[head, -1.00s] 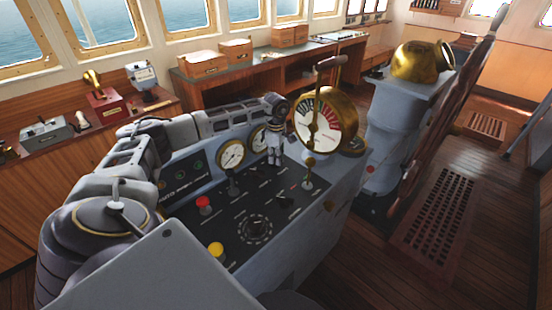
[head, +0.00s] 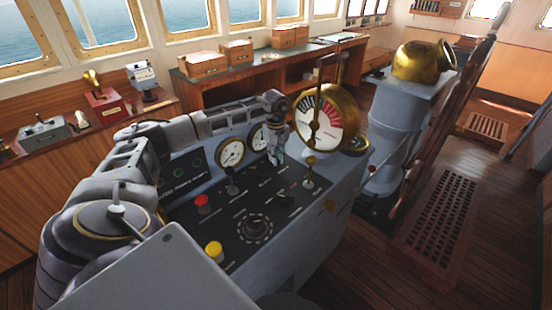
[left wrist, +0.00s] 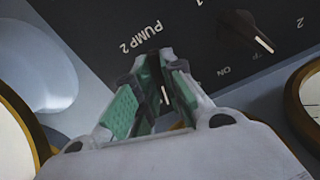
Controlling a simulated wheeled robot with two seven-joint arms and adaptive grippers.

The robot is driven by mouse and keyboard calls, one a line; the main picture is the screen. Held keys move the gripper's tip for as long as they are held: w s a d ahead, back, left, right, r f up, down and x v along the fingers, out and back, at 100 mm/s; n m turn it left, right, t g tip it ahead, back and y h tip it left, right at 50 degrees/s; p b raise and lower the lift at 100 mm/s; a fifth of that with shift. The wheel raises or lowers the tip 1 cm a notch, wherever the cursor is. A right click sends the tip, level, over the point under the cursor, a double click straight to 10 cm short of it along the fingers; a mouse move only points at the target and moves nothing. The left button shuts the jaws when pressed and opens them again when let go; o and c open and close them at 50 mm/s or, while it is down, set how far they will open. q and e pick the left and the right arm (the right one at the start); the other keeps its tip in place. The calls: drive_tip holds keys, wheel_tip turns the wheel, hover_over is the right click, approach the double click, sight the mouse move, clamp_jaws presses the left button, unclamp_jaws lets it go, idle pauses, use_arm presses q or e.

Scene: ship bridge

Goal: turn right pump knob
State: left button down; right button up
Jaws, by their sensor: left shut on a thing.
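My left gripper (head: 277,156) reaches over the console from the left and points down at the upper part of the black control panel (head: 262,205). In the left wrist view, the gripper's green-padded fingers (left wrist: 160,85) straddle a small dark knob (left wrist: 165,96) beside the "PUMP 2" label (left wrist: 146,37). The gripper is shut on this knob, which is mostly hidden between the fingers; its white mark shows. A second black knob (left wrist: 252,33) with a pale pointer line sits apart, near an "ON" label. My right gripper is not in view.
Two round gauges stand behind the panel, one at its left (head: 231,152). A brass telegraph (head: 327,118) rises right of the gripper. A red button (head: 203,202), a yellow button (head: 214,250) and a round dial (head: 255,229) lie nearer.

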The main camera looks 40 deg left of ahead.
use_arm(q)
drive_tip(key=shift+m+b, duration=0.3)
drive_tip(key=shift+m, duration=1.1)
drive_tip(key=c, duration=1.5)
unclamp_jaws()
wheel_tip(320, 180, up, 12)
